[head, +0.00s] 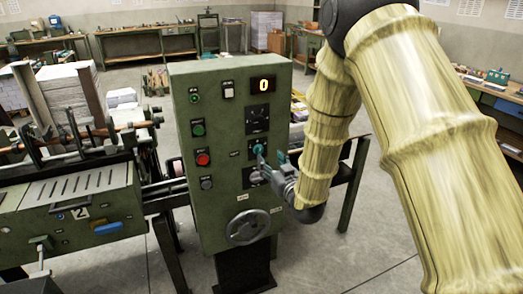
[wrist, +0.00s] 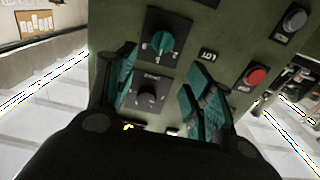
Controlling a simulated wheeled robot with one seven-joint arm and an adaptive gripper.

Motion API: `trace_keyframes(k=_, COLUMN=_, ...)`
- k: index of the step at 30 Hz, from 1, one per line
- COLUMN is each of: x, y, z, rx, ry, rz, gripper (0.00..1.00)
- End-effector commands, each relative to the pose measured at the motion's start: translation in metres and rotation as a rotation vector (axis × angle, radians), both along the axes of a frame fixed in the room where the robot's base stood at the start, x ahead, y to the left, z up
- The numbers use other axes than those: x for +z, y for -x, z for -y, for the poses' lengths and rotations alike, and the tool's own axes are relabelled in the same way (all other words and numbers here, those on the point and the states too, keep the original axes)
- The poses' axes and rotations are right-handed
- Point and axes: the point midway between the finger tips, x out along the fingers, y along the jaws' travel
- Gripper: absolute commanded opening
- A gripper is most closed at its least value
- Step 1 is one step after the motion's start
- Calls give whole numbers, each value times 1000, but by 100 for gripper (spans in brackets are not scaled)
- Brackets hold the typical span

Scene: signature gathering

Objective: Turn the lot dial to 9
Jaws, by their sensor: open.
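The lot dial (wrist: 162,45) is a teal knob on a black plate with small marks around it. It sits beside the small label (wrist: 209,55) in the wrist view. Its setting is too small to read. In the head view its plate (head: 250,142) is partly covered by my gripper (head: 271,160). My gripper also shows in the wrist view (wrist: 162,90), with its teal fingers apart and nothing held between them. The fingers are close to the panel, on either side of the dials. Whether they touch it cannot be told.
The green control cabinet (head: 180,220) carries a display (head: 263,85) reading 0. Another dark dial (wrist: 148,95) lies near the lot dial. A red button (head: 202,159), other buttons and a handwheel (head: 248,227) are also on it. A green machine (head: 75,205) stands left.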

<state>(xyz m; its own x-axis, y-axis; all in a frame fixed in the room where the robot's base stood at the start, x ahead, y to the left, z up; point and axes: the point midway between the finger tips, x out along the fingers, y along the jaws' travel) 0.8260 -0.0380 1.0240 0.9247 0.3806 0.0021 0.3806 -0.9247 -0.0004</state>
Motion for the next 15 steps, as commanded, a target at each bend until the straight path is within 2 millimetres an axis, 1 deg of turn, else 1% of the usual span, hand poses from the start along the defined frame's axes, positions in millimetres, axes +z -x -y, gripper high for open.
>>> trace_keyframes(k=3, x=2, y=-19, z=-8, rx=1, ry=2, rz=1, gripper=52)
trace_keyframes(k=9, x=2, y=-48, z=-20, rx=1, ry=0, rz=0, gripper=52)
trace_keyframes(k=15, x=1, y=-69, z=-29, rx=1, ry=0, rz=-1, gripper=52)
